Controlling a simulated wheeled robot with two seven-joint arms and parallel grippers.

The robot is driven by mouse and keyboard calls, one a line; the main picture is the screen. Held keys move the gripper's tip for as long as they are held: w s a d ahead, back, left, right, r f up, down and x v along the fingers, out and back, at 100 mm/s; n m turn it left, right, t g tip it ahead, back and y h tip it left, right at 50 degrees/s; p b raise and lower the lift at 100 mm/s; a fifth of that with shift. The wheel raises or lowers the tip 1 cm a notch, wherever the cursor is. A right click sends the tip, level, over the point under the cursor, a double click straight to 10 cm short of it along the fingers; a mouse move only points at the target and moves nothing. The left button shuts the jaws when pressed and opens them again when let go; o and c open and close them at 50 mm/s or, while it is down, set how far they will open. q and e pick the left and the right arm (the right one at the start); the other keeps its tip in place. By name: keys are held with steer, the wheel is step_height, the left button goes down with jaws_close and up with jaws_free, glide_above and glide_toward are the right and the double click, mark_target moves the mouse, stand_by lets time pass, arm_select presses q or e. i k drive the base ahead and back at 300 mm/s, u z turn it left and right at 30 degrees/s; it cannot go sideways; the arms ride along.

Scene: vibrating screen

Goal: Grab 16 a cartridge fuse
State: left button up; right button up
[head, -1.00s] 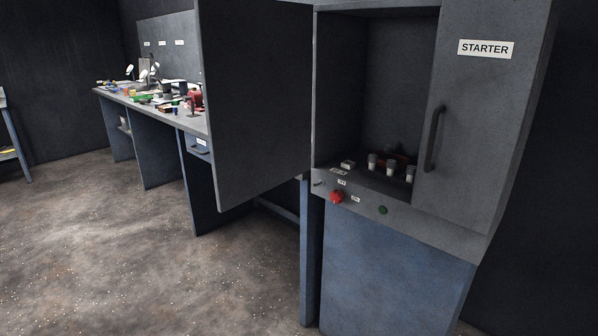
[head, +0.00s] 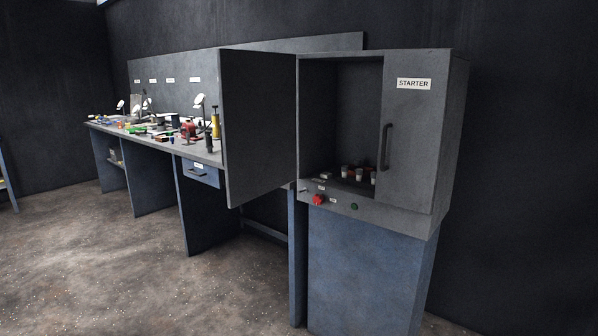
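The grey cabinet labelled STARTER (head: 414,84) stands at the right of the head view. Its left door (head: 258,125) is swung wide open and its right door (head: 408,140) is in place over the right side. Inside, on the cabinet floor, several small upright pale-topped cylinders (head: 345,171) stand in a row; they may be cartridge fuses, but they are too small to be sure. Neither of my grippers is in view.
A long workbench (head: 150,137) with many small tools and parts runs along the back wall at left. A red switch knob (head: 318,199) and a green button (head: 354,206) sit on the cabinet's front ledge. The floor (head: 130,270) in front is clear.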

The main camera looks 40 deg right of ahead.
mark_target(344, 168)
steer(key=u, duration=0.3)
steer(key=i, duration=1.05)
steer(key=z, duration=0.1)
